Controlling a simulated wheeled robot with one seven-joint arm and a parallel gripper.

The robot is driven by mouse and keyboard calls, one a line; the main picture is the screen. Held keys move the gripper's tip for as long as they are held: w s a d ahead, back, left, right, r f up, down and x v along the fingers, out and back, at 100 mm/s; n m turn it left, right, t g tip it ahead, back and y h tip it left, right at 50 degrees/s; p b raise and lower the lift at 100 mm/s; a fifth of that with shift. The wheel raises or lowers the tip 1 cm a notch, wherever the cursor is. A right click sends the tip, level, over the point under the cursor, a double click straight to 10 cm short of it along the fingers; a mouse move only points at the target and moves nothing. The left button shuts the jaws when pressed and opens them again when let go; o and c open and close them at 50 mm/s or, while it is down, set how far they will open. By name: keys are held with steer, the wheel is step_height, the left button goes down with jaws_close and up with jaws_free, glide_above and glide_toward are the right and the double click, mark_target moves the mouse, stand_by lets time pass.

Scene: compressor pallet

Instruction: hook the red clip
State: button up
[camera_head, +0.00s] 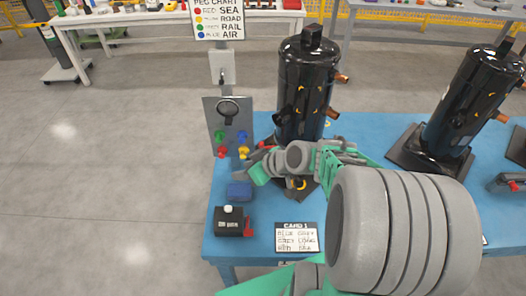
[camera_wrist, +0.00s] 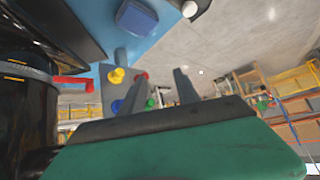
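A red clip (camera_wrist: 72,84) sticks out from a grey band around the black compressor (camera_wrist: 25,110) at the left of the wrist view. In the head view a small red bit beside the black compressor (camera_head: 305,85) may be the same clip, partly hidden by my arm. My gripper (camera_wrist: 160,78) shows two grey fingers apart with nothing seen between them. It points toward the grey peg board (camera_head: 214,112) and is to the side of the clip, not touching it. The board bears red (camera_head: 221,152), yellow (camera_head: 243,152), green and blue pegs.
On the blue table (camera_head: 340,125) are a blue block (camera_head: 239,190), a black box (camera_head: 229,221) with a red lever, and a card (camera_head: 297,238). A second black compressor (camera_head: 465,100) stands at right. A peg chart (camera_head: 218,20) tops the post.

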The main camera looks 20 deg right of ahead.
steer(key=s+d+r+m+g+h+p, duration=0.1)
steer(key=s+r+m+h+p, duration=0.1)
steer(key=s+r, duration=0.3)
steer(key=s+r+m+g+h+p, duration=0.2)
steer(key=s+r, duration=0.3)
steer(key=r, duration=0.5)
steer(key=shift+s+d+m+h+p, duration=0.25)
steer(key=shift+d+m+h+p, duration=0.1)
steer(key=shift+m+h+p, duration=0.4)
steer(key=shift+s+a+r+g, duration=0.1)
steer(key=shift+s+r+g, duration=0.1)
steer(key=shift+g, duration=0.1)
